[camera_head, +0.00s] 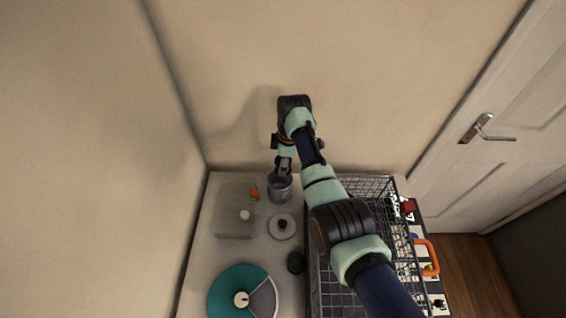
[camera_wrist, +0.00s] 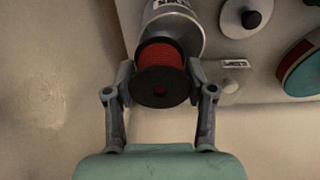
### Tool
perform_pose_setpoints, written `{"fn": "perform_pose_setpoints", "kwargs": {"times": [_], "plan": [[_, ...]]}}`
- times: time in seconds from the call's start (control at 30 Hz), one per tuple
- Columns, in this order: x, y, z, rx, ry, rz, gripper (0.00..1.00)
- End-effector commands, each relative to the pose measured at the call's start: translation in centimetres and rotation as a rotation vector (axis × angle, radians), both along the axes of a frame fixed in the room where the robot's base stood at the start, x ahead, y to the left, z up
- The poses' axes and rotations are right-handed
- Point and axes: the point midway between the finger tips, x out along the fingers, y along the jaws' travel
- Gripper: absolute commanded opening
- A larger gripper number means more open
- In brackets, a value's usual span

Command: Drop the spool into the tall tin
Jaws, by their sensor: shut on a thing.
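The spool (camera_wrist: 160,72), with red winding and black flanges, is held between the two fingers of my gripper (camera_wrist: 160,85) in the wrist view. The grey tall tin (camera_wrist: 176,32) is directly beyond it, and the spool covers part of it. The tin has a pale label with dark lettering. In the head view the tin (camera_head: 280,191) stands near the back of the table, with my gripper (camera_head: 283,170) just above its mouth. The spool cannot be made out clearly there. Whether its far end is inside the rim cannot be told.
A white lid with a black knob (camera_head: 282,226) lies in front of the tin. A clear box (camera_head: 234,220) and a small orange item (camera_head: 254,192) are left. A teal disc (camera_head: 232,286) and black round piece (camera_head: 296,262) lie nearer. A wire basket (camera_head: 372,186) stands right.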

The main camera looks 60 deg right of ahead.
Motion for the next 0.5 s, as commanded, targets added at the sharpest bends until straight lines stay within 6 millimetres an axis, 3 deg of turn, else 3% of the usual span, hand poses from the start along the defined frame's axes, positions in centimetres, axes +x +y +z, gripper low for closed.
{"fn": "perform_pose_setpoints", "kwargs": {"times": [0.2, 0.23, 0.37, 0.5], "plan": [[0.02, -0.02, 0.09, -0.001, 0.0, 0.0, 0.17], [0.02, -0.02, 0.09, -0.001, 0.0, 0.0, 0.59], [0.02, -0.02, 0.09, -0.001, 0.0, 0.0, 0.81], [0.02, -0.01, 0.07, -0.001, 0.0, 0.0, 0.84]]}}
